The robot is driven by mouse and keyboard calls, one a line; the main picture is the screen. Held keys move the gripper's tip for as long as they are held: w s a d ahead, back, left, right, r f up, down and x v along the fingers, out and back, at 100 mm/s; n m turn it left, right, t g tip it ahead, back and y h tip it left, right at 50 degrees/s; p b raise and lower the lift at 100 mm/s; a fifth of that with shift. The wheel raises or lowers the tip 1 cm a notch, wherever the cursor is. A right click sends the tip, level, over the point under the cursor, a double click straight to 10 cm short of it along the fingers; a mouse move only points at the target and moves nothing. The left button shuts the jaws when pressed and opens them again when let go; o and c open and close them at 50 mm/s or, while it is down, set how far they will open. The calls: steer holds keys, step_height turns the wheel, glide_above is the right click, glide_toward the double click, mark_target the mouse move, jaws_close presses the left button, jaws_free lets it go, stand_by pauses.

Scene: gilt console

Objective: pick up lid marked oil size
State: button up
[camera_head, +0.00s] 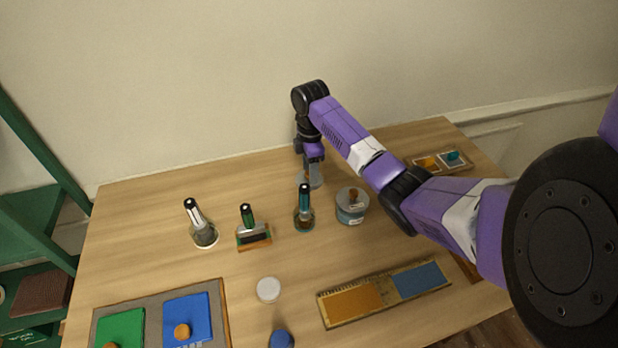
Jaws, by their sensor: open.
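My gripper (313,168) is open and points down at the back middle of the table. A pale grey-blue, roundish thing (316,182) shows just below its fingers, partly hidden by them; I cannot tell if they touch it or if it is a lid. A round grey-blue pot (352,215) with a brown knob on its top stands to the right and nearer, with a small unreadable label. A white round cap (268,290) and a blue round cap (281,340) lie toward the front. No "oil size" marking is legible.
A teal-handled bottle (304,217), a green-handled block (253,237) and a white-and-black-handled jar (203,234) stand left of the pot. An orange-and-blue tray (385,293), a grey board (220,300) and a small tray (440,162) also lie on the wooden table (140,230).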

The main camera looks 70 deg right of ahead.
jaws_close()
